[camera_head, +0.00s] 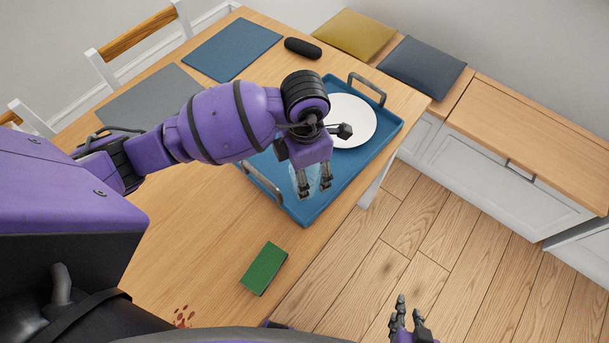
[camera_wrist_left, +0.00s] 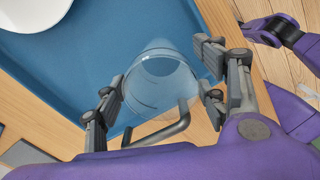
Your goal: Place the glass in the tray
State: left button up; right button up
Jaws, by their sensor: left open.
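The blue tray (camera_head: 386,128) lies on the wooden table, with a dark handle at each end. The clear glass (camera_head: 308,180) is over the near part of the tray floor, by the near handle; it also shows in the left wrist view (camera_wrist_left: 160,82). Its base is hard to make out, so I cannot tell for certain that it rests on the tray. My left gripper (camera_head: 315,190) is open, with one finger on each side of the glass (camera_wrist_left: 157,103). My right gripper (camera_head: 408,322) is low in the head view, over the floor, away from the tray.
A white plate (camera_head: 352,122) lies in the far part of the tray. A green book-like block (camera_head: 264,268) lies on the table nearby. Placemats (camera_head: 232,50) and a black case (camera_head: 303,48) lie further back. A cabinet bench with cushions (camera_head: 424,68) stands beyond the table's right edge.

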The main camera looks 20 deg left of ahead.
pick_arm(q)
notch_tip(320, 180, up, 9)
jog(key=shift+f, duration=0.15)
dwell(0.4)
